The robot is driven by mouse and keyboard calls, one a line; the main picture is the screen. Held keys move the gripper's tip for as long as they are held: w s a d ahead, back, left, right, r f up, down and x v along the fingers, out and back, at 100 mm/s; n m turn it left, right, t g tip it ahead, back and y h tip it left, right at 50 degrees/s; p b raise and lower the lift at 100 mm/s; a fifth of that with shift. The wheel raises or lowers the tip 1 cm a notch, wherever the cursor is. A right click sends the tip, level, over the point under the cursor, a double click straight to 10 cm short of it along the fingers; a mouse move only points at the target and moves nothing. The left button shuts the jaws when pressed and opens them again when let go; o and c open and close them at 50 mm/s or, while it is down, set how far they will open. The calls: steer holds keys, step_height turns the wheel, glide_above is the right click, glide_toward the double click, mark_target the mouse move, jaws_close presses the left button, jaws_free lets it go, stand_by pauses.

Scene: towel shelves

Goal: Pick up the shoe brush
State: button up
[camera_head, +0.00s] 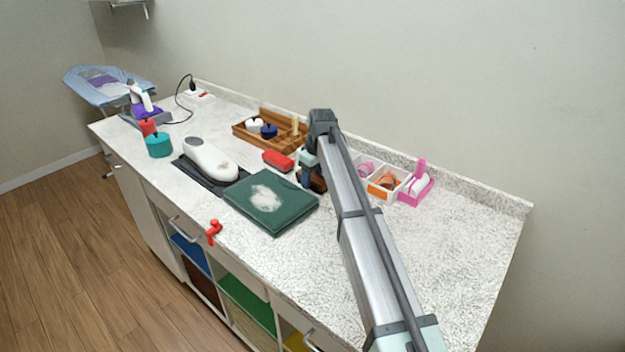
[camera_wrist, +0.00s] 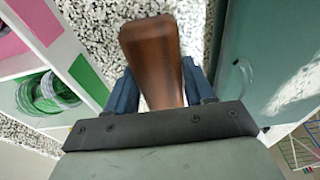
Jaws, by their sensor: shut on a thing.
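The shoe brush (camera_wrist: 152,58) shows in the wrist view as a brown wooden piece between the two blue fingers. Its far side and any bristles are hidden. My gripper (camera_wrist: 158,85) is shut on it, one finger on each side. In the head view my gripper (camera_head: 307,178) points down at the worktop, right of the folded green towel. A brown part of the shoe brush (camera_head: 318,184) shows beside the fingers, mostly covered by my arm. I cannot tell whether it touches the worktop.
A white divided tray (camera_head: 376,188) and a pink holder (camera_head: 416,196) stand on the right. A wooden tray (camera_head: 245,131) is behind. The right worktop (camera_head: 450,240) is clear.

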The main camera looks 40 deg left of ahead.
mark_target(313, 175)
step_height(313, 175, up, 10)
steer(key=shift+f, duration=0.1)
stand_by(0.4)
steer(key=o, duration=0.6)
steer(key=shift+c, duration=0.2)
steer(key=c, duration=0.4)
steer(key=s+a+r+n+g, duration=0.1)
steer(key=s+a+n, duration=0.6)
steer(key=a+n, duration=0.2)
steer(key=s+a+n, duration=0.8)
steer(key=a+n, duration=0.1)
steer(key=a, duration=0.2)
steer(key=shift+s+a+r+g, duration=0.2)
steer(key=shift+s+r+g, duration=0.05)
steer(key=shift+r+g, duration=0.15)
